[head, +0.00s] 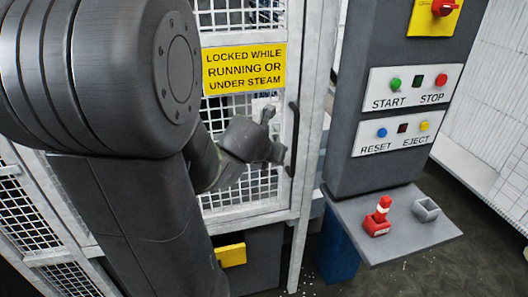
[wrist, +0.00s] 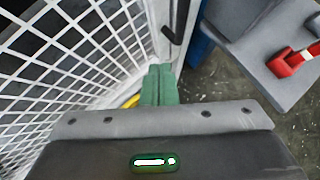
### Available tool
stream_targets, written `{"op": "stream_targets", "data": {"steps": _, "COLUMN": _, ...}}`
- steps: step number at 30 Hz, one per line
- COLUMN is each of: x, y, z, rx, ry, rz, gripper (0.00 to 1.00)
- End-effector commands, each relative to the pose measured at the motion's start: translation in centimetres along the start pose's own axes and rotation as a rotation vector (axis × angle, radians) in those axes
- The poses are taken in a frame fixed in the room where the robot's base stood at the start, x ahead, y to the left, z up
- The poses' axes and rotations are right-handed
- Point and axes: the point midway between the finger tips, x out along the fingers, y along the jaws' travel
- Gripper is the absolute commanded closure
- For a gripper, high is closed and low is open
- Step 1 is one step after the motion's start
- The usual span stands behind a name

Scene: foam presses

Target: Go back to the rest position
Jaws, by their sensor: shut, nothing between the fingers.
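My gripper (wrist: 159,72) shows its two green fingers pressed together in the wrist view, with nothing between them. In the head view the end of my arm (head: 268,152) is in front of the mesh gate (head: 250,205), just left of the gate's dark upright handle (head: 294,140). In the wrist view the handle (wrist: 175,22) lies beyond the fingertips, and the fingers look apart from it. The fingers themselves are hard to make out in the head view.
A grey shelf (head: 350,215) below the button panel (head: 415,88) holds a red and white item (head: 379,217) and a small grey open box (head: 426,209). A yellow sign (head: 244,69) hangs on the gate. White mesh fencing (wrist: 85,55) runs close along the left in the wrist view.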

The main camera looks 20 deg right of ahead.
Motion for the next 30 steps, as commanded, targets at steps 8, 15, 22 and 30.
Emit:
{"op": "stream_targets", "data": {"steps": 8, "x": -2.2, "y": -1.0, "z": 0.3, "rx": 0.001, "ry": 0.0, "rz": 0.0, "gripper": 1.0}}
{"op": "stream_targets", "data": {"steps": 15, "x": -2.3, "y": -1.1, "z": 0.2, "rx": 0.0, "ry": 0.001, "rz": 0.0, "gripper": 1.0}}
{"op": "stream_targets", "data": {"steps": 22, "x": -2.2, "y": -1.1, "z": 0.1, "rx": -0.001, "ry": 0.001, "rz": -0.001, "gripper": 1.0}}
{"op": "stream_targets", "data": {"steps": 30, "x": 0.2, "y": -0.1, "z": -0.3, "rx": -0.001, "ry": 0.004, "rz": -0.002, "gripper": 1.0}}
